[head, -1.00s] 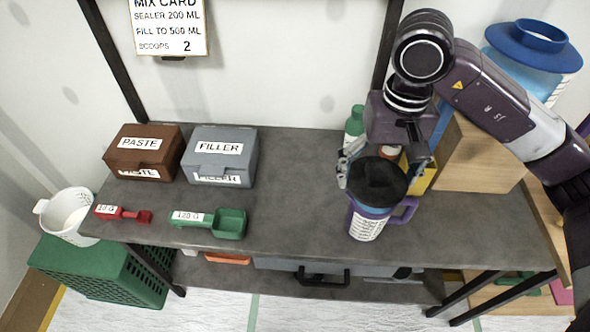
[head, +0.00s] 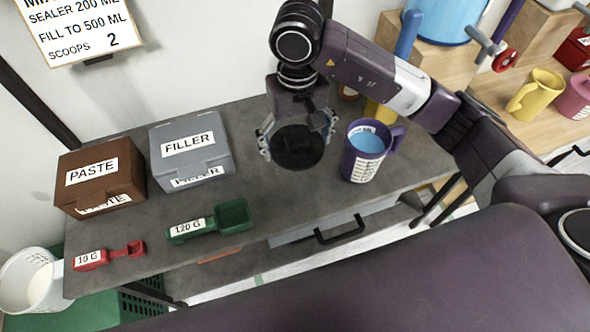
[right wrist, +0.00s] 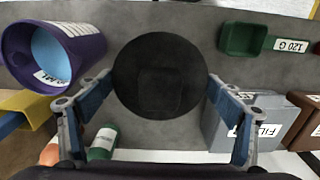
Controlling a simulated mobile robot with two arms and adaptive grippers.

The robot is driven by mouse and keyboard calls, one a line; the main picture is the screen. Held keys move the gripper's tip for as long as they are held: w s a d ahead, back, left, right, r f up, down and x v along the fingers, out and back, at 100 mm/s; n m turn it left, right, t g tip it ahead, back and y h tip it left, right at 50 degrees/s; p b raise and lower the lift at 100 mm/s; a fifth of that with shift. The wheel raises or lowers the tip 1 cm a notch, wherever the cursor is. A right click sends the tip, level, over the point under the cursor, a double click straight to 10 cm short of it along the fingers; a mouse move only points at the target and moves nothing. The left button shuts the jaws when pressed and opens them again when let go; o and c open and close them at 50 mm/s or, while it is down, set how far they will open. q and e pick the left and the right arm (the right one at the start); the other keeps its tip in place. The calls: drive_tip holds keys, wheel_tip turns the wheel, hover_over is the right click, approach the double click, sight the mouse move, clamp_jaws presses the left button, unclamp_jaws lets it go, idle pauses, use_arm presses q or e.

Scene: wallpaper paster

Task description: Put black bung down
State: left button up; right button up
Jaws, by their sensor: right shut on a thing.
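The black bung (head: 297,148) is a round dark disc between the fingers of my right gripper (head: 297,140), which is shut on it. In the right wrist view the bung (right wrist: 160,76) sits between the two fingertips (right wrist: 158,82). It is over the grey bench top, left of the purple mug; I cannot tell whether it touches the bench. The purple mug (head: 360,166) stands uncovered with blue liquid inside, and it also shows in the right wrist view (right wrist: 88,45). My left gripper is not in view.
On the bench (head: 290,205) are a brown PASTE box (head: 125,185), a grey FILLER box (head: 217,150), a green scoop (head: 235,214) and a red scoop (head: 92,260). Bench front below the bung is clear.

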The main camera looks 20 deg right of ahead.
drive_tip(key=p, duration=0.2)
hover_over(296, 184)
wheel_tip(296, 184, down, 9)
wheel_tip(296, 184, down, 4)
drive_tip(key=shift+a+r, duration=0.1)
drive_tip(key=shift+f, duration=0.45)
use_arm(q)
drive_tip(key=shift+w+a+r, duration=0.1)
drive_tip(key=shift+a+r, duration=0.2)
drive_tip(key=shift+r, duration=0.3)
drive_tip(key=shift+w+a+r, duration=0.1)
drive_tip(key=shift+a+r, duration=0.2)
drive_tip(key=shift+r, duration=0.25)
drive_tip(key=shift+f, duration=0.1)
use_arm(e)
drive_tip(key=shift+f, duration=0.1)
drive_tip(key=shift+f, duration=0.1)
drive_tip(key=o, duration=1.2)
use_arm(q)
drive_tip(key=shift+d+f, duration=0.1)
use_arm(e)
drive_tip(key=shift+o, duration=0.2)
